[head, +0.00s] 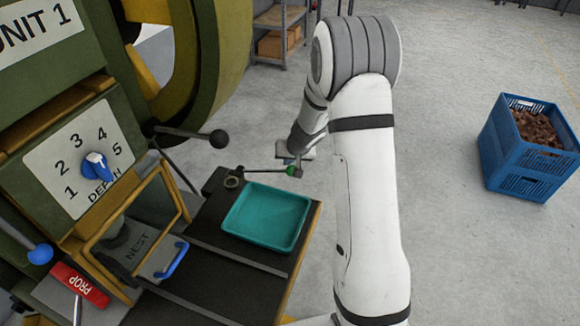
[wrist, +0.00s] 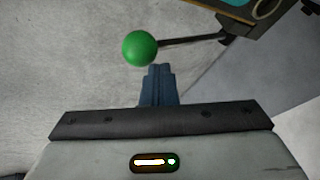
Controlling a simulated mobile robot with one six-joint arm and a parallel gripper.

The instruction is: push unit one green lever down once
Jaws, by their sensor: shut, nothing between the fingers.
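The green lever knob (head: 291,171) sits at the end of a thin dark rod (head: 265,170) that sticks out from the far edge of the unit one bench. In the wrist view the green knob (wrist: 139,48) is large, just beyond and slightly left of my fingertips. My gripper (wrist: 160,70) is shut and empty, its blue fingers together. Whether the fingertips touch the knob cannot be told. In the head view my gripper (head: 294,155) is close to the knob, partly hidden by my arm.
A teal tray (head: 230,222) lies on the bench near the lever. A black-knobbed lever (head: 218,139), a blue-knobbed lever (head: 40,254), a red PROP tag (head: 80,284) and a depth dial (head: 97,166) are on the machine. A blue crate (head: 512,165) stands on the floor.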

